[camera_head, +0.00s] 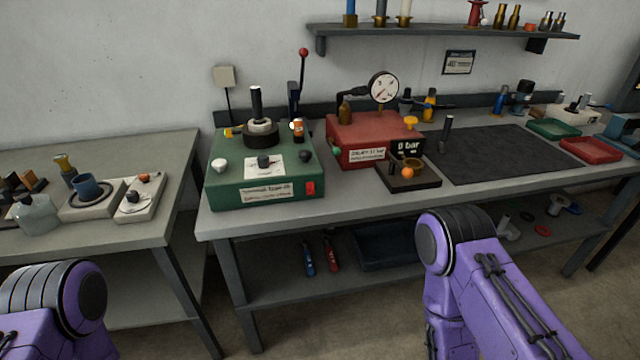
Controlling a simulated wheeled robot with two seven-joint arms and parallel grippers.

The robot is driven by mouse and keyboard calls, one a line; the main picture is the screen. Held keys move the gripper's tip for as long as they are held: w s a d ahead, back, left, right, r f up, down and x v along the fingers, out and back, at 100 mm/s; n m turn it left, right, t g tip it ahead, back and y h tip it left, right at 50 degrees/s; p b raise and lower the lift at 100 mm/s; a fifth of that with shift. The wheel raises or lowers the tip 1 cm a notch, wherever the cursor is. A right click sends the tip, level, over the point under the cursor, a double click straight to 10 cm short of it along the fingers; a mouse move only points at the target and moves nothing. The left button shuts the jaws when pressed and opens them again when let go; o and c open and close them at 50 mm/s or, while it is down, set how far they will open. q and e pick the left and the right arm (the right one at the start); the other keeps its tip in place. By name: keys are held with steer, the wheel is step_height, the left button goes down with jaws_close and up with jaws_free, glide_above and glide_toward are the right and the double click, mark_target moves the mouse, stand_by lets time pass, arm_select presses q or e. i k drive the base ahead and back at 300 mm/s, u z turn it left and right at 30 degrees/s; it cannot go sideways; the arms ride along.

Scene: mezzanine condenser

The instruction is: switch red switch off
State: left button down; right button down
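A small red switch (310,188) sits at the lower right of the front face of a green machine box (228,196). The box stands on the left end of the grey workbench. The switch is too small to tell which way it is set. My purple left arm shows at the lower left and my purple right arm at the lower right, both in front of the benches. Neither gripper is in view, and nothing of mine touches the switch or the box.
A red box (352,128) with a gauge (383,87) stands right of the green box. A black mat (490,153) covers the bench further right. A lower side table (150,225) with small devices stands left. A shelf (440,31) hangs above.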

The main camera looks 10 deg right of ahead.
mark_target(310, 187)
steer(key=z, duration=1.35)
steer(key=i, duration=0.85)
steer(key=u, duration=1.9)
